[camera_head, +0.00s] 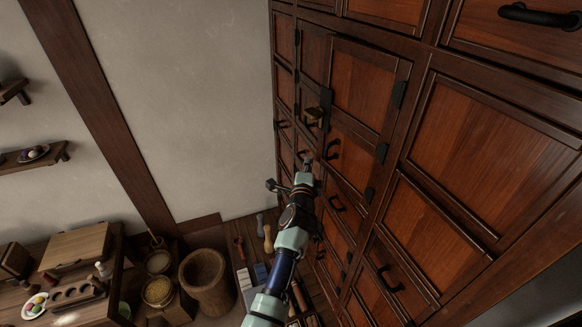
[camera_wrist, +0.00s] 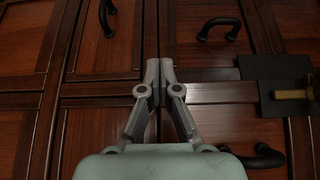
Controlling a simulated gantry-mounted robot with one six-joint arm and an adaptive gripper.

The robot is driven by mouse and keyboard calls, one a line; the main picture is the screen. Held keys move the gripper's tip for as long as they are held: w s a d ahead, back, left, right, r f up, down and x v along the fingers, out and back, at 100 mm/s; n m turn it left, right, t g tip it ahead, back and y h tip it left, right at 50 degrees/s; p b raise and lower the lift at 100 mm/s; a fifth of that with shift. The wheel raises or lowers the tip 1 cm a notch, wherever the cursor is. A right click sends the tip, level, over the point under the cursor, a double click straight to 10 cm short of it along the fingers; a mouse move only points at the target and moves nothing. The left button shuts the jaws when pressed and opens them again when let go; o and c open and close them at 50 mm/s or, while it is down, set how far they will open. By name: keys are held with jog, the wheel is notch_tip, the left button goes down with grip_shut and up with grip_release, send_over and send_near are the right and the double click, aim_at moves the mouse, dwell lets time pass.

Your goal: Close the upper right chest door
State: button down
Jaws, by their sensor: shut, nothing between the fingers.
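The dark wooden chest front fills the right of the head view. Its upper right door (camera_head: 362,85) is a reddish panel with black hinges on its right side. Its left edge seems to stand a little proud of the darker left door (camera_head: 313,52), so it looks slightly ajar; the exact gap is unclear. A brass latch (camera_head: 315,113) on a black plate sits by that edge and also shows at the right of the wrist view (camera_wrist: 292,95). My gripper (camera_head: 307,163) is shut and empty, below the latch, close to the chest front. Its fingertips (camera_wrist: 159,68) meet in the wrist view.
Black pull handles (camera_head: 334,150) stick out from the doors and drawers around my gripper, one at the wrist view's top (camera_wrist: 220,28). A wooden bucket (camera_head: 207,281) and a low table (camera_head: 75,245) stand at lower left.

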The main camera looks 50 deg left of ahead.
jog(key=s+a+p, duration=0.2)
jog(key=s+p, duration=0.2)
jog(key=s, duration=0.8)
jog(key=shift+s, duration=0.4)
